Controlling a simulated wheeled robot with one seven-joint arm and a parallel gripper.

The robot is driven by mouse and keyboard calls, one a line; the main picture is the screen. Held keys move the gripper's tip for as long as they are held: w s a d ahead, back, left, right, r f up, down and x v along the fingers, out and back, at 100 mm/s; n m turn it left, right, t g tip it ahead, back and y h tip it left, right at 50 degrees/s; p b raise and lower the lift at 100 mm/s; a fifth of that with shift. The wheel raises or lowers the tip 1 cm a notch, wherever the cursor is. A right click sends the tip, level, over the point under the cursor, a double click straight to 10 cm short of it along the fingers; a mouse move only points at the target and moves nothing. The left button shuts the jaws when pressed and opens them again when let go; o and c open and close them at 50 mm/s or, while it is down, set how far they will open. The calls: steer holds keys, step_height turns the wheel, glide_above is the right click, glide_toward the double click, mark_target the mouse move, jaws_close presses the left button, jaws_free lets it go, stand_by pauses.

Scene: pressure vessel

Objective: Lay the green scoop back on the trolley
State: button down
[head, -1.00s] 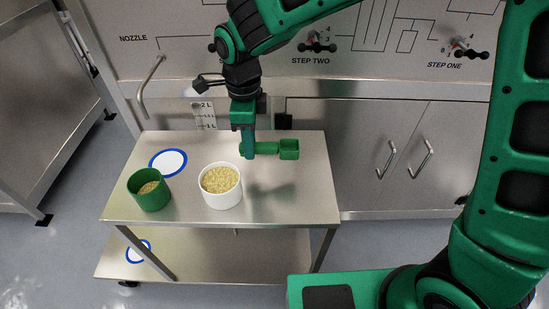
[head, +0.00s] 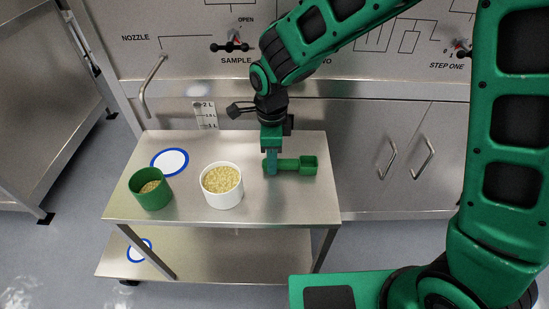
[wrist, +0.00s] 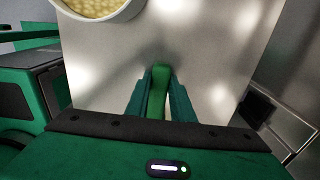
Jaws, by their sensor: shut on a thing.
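The green scoop (head: 306,165) is in my gripper (head: 271,170), its square cup pointing right in the head view. My gripper points down over the right part of the trolley top (head: 270,205). It is shut on the scoop's handle, which shows between the fingers (wrist: 161,95) in the wrist view. The scoop is low, close to the trolley's surface. I cannot tell whether it touches the surface.
A white bowl of pale grains (head: 222,186) stands left of the scoop, with a green cup of grains (head: 150,188) farther left. A blue-ringed white disc (head: 170,162) lies behind them. The steel cabinet wall (head: 350,160) is behind the trolley. The trolley's right part is clear.

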steer(key=c, duration=1.5)
jaws_free()
steer(key=shift+c, duration=0.2)
step_height(320, 180, up, 12)
